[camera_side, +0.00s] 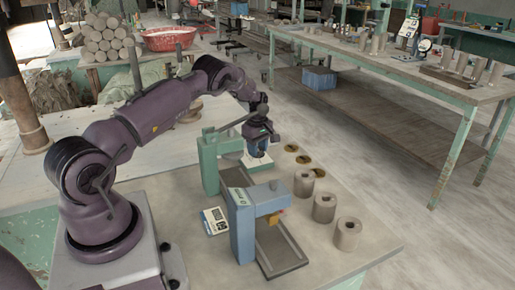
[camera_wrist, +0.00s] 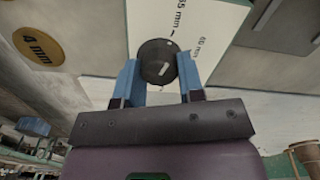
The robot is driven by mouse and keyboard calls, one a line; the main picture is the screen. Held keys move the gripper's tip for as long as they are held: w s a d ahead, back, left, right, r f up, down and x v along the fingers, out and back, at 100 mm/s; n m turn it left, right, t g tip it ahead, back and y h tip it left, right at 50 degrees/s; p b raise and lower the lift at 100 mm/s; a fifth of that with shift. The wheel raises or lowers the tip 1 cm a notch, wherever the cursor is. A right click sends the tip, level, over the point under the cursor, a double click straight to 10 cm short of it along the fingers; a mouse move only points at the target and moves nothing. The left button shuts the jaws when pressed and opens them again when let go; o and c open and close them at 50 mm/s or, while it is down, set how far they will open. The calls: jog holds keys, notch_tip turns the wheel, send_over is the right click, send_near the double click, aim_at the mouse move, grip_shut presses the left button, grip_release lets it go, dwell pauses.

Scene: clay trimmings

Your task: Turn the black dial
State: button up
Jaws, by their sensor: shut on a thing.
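The black dial (camera_wrist: 157,62) is round with a pale mark on its face, and it sits on a white plate (camera_wrist: 205,18) printed with millimetre marks. In the wrist view the two blue fingers of my gripper (camera_wrist: 160,75) stand on either side of the dial, shut on it. In the side view my gripper (camera_side: 258,150) points down over the white plate (camera_side: 257,162), beside the green machine (camera_side: 209,160). The dial is hidden there by my gripper.
A blue press (camera_side: 242,225) and a small scale (camera_side: 215,221) stand nearer the camera. Clay cylinders (camera_side: 324,207) stand on the right. Round brass discs (camera_side: 303,159) lie near my gripper; one reads 4 mm in the wrist view (camera_wrist: 38,46).

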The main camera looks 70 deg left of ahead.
jog(key=m, duration=0.4)
jog(key=shift+m, duration=0.3)
jog(key=m, duration=0.4)
jog(key=shift+w+m, duration=0.1)
jog(key=shift+m, duration=0.3)
dwell(0.3)
jog(key=o, duration=0.9)
